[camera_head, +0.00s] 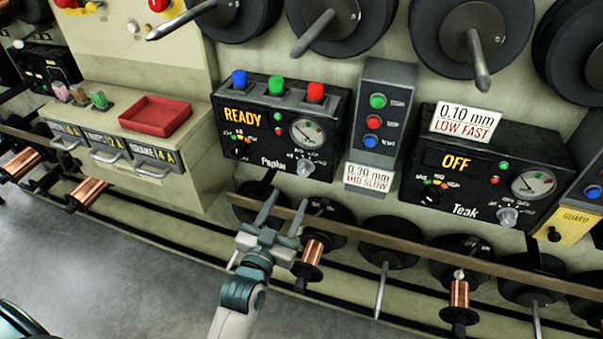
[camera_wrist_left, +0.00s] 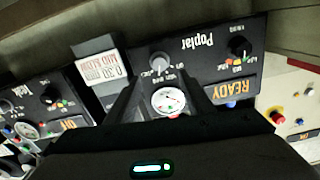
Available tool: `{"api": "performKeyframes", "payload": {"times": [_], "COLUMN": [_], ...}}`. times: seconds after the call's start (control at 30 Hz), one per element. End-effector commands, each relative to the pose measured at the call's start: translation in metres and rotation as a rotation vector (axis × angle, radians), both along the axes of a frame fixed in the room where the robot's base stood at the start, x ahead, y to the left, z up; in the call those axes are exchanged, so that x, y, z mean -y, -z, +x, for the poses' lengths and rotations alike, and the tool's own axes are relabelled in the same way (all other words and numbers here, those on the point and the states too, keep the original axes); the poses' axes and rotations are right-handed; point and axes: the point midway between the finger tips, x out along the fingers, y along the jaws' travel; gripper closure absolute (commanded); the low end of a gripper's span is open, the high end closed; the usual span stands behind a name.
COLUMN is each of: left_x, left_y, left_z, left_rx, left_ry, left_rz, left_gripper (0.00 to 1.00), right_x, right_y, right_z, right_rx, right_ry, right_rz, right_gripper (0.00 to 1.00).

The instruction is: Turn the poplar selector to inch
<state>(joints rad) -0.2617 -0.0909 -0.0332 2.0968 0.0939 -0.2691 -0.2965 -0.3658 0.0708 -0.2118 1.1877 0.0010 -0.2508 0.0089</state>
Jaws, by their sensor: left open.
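The Poplar panel (camera_head: 260,166) is a black box with a yellow READY display and a round gauge. Its black selector knob (camera_head: 238,152), ringed by small coloured marks, sits at its lower left; its setting is too small to read. A silver knob (camera_head: 305,167) sits at its lower right. In the left wrist view the panel is upside down, with the black selector (camera_wrist_left: 239,45) at right and the silver knob (camera_wrist_left: 160,62) near the middle. My left gripper (camera_head: 282,208) is open and empty, below the panel, apart from both knobs. My right gripper is out of view.
A rail (camera_head: 385,237) with spools runs below the panels. A push-button box (camera_head: 384,95) and a 0.30 mm card (camera_head: 369,179) stand right of Poplar, then the Teak panel (camera_head: 470,190). A red tray (camera_head: 155,115) sits on the left cabinet. Large spools hang above.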

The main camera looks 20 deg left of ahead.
Motion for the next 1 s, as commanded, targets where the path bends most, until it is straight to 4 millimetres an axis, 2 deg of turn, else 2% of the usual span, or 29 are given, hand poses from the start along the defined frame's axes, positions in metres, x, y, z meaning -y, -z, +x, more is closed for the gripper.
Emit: {"api": "performKeyframes", "payload": {"times": [0.3, 0.5, 0.7, 1.0], "left_x": [0.003, 0.003, 0.004, 0.004], "left_y": [-0.002, -0.001, 0.0, 0.0], "left_z": [0.059, 0.088, 0.104, 0.107], "left_rx": [0.001, -0.001, 0.0, -0.001], "left_ry": [0.001, 0.0, 0.0, 0.0], "left_rz": [-0.002, -0.002, -0.001, -0.001], "left_gripper": [0.52, 0.52, 0.52, 0.52], "right_x": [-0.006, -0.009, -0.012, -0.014], "right_y": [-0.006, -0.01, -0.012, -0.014], "right_z": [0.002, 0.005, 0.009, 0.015], "right_rx": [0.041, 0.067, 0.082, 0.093], "right_ry": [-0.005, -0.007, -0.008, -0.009], "right_rz": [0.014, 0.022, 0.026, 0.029], "right_gripper": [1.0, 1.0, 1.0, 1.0]}}
